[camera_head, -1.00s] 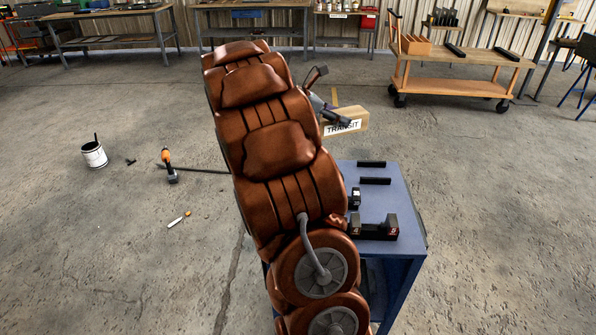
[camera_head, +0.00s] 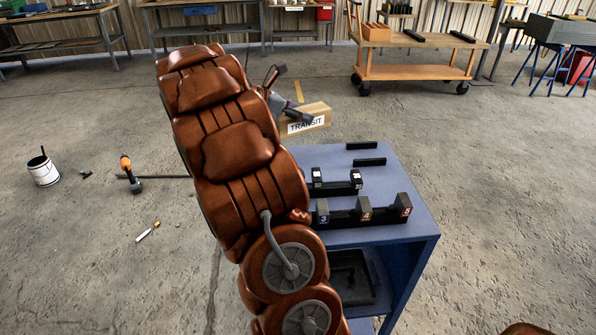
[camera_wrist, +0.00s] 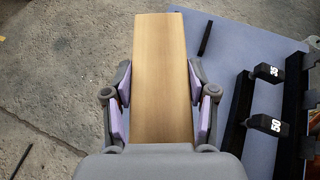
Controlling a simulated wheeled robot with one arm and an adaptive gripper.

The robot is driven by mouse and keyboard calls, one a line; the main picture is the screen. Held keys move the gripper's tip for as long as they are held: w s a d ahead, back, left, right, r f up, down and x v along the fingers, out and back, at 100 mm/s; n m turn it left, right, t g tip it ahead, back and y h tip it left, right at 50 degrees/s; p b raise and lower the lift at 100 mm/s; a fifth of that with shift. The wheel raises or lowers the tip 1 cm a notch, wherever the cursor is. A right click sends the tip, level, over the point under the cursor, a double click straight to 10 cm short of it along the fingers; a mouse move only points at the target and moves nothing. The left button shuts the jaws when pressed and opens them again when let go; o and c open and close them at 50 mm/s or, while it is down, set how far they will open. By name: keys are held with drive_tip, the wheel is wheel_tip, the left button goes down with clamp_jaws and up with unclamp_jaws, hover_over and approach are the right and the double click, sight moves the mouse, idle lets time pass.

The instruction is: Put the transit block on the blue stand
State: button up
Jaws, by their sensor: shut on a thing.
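The transit block (camera_head: 311,111) is a light wooden block with a white label reading TRANSIT. My gripper (camera_head: 290,113) is shut on it and holds it up beyond the far left edge of the blue stand in the head view. In the wrist view, my gripper's two pads (camera_wrist: 163,100) press on both sides of the transit block (camera_wrist: 160,60), whose far end extends ahead. The blue stand (camera_head: 395,190) has a flat top; its left part is hidden behind my arm. Part of its top shows right of the block in the wrist view (camera_wrist: 225,80).
On the stand are black racks with numbered posts (camera_head: 365,214), (camera_head: 340,186) and two short black bars (camera_head: 369,161), (camera_head: 361,146). A dark tray (camera_head: 352,278) is on the lower shelf. A paint can (camera_head: 43,171) and a drill-like tool (camera_head: 131,175) are on the floor. A wooden cart (camera_head: 415,65) stands behind.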

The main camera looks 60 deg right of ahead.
hover_over(299, 162)
drive_tip(key=shift+f, duration=5.45)
drive_tip(key=shift+f, duration=0.2)
drive_tip(key=o, duration=1.3)
drive_tip(key=shift+o, duration=0.2)
drive_tip(key=shift+r, duration=0.25)
drive_tip(key=b+v, duration=0.1)
drive_tip(key=v, duration=1.1)
